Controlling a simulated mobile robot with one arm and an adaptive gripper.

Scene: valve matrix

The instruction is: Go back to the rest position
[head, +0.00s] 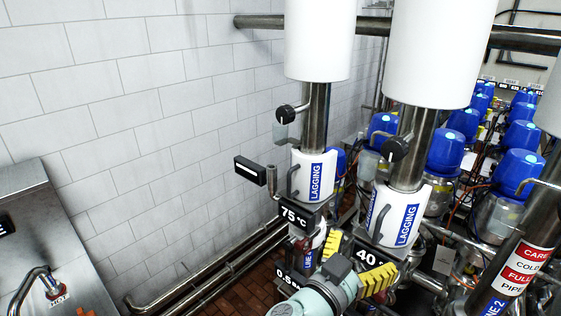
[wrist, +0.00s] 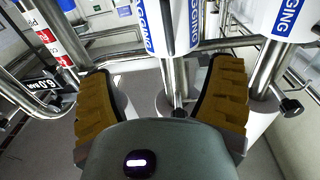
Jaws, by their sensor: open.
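My gripper (head: 354,262) is at the bottom centre of the head view, its two yellow ribbed finger pads spread apart. In the wrist view my gripper (wrist: 163,75) is open, with nothing held between the fingers. A steel pipe with a white sleeve and blue lagging label (wrist: 178,25) shows beyond the gap; whether the fingers touch anything there I cannot tell. In the head view, two white lagging sleeves, the left one (head: 303,180) and the right one (head: 388,218), stand above and behind the gripper. A 75 °C sign (head: 296,217) and a 40 °C sign (head: 369,259) hang below them.
Several blue-capped valves (head: 445,150) crowd the right. A slanted pipe with a red warning label (head: 524,268) stands at lower right. Steel pipes (head: 205,282) run low along the white tiled wall (head: 130,100). A metal panel (head: 35,220) is at left; space before the wall looks open.

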